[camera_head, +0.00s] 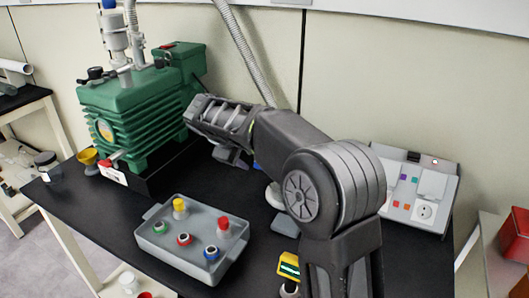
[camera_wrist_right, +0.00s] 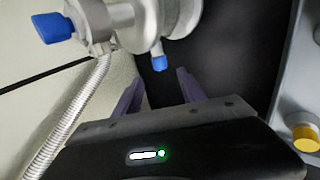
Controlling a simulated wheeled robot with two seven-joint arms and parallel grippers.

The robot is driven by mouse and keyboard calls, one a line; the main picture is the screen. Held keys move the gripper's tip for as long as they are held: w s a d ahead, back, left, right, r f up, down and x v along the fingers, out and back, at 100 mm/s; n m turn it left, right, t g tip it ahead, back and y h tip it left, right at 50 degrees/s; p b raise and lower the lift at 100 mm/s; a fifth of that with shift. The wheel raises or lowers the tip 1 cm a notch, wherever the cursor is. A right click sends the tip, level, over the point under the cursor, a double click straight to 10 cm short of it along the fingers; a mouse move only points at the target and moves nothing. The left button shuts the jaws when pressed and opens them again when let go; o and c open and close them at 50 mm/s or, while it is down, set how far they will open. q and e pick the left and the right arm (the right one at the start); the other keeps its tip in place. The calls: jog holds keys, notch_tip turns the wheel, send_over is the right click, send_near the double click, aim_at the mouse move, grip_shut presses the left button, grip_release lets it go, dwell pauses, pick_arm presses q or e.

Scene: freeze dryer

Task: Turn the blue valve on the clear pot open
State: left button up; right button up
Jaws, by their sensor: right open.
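My right gripper (camera_head: 195,112) is in front of the right side of the green machine in the head view. A blue valve handle (camera_wrist_right: 54,28) sits on a grey metal fitting (camera_wrist_right: 112,18) at the upper left. A smaller blue-tipped part (camera_wrist_right: 159,62) hangs from the fitting, just beyond the gap between the fingers. I cannot tell which blue part belongs to the clear pot, and I cannot make out the pot itself. My left gripper is not in view.
The green pump-like machine (camera_head: 140,115) stands on the black table (camera_head: 105,215). A grey tray (camera_head: 165,245) holds several coloured-top items. A socket panel (camera_head: 418,190) stands at the right. A ribbed hose (camera_head: 243,50) runs up the wall; a ribbed hose (camera_wrist_right: 72,118) also shows in the wrist view.

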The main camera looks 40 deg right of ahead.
aim_at(256, 162)
jog(key=shift+a+r, duration=0.1)
jog(key=shift+a, duration=0.05)
jog(key=shift+x, duration=3.95)
grip_shut()
